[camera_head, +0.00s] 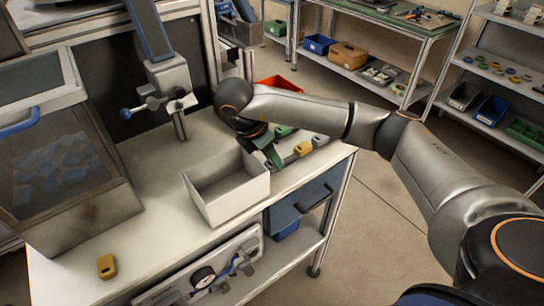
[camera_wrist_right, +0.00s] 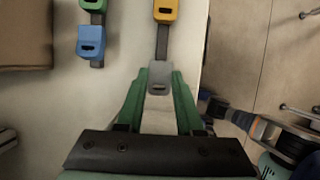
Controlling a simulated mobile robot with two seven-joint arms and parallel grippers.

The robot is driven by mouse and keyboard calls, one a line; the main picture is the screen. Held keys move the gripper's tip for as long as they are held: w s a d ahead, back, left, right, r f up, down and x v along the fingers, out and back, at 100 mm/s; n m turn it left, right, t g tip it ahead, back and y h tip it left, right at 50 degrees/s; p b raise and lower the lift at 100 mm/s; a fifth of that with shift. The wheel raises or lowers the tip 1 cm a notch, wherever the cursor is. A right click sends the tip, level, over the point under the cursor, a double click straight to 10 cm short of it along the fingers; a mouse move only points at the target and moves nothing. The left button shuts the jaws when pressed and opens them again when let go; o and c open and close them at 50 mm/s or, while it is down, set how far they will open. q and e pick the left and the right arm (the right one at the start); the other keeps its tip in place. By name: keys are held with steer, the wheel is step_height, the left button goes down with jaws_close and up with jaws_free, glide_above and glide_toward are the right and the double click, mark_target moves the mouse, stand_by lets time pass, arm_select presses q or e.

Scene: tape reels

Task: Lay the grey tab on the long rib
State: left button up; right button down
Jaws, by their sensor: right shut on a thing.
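My right gripper (camera_wrist_right: 159,78) is shut on the grey tab (camera_wrist_right: 159,84), with its green fingers on both sides of it. In the right wrist view the tab overlaps the near end of a long dark rib (camera_wrist_right: 161,44). I cannot tell whether it touches the rib. A yellow tab (camera_wrist_right: 166,10) sits farther along that rib. In the head view my right gripper (camera_head: 274,158) is low over the worktop, right of the white bin, and hides the grey tab. My left gripper is not in view.
A shorter rib (camera_wrist_right: 97,18) with a green tab (camera_wrist_right: 92,4) and a blue tab (camera_wrist_right: 91,40) lies to the left. The open white bin (camera_head: 240,205) stands beside my gripper. The worktop edge is close on the right.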

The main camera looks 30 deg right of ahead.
steer(key=c, duration=1)
jaws_free()
steer(key=shift+f, duration=0.15)
steer(key=o, duration=0.4)
steer(key=shift+o, duration=0.2)
steer(key=shift+r, duration=0.3)
steer(key=p+v, duration=0.2)
steer(key=v, duration=0.9)
steer(key=shift+a+r, duration=0.15)
steer(key=shift+r, duration=0.25)
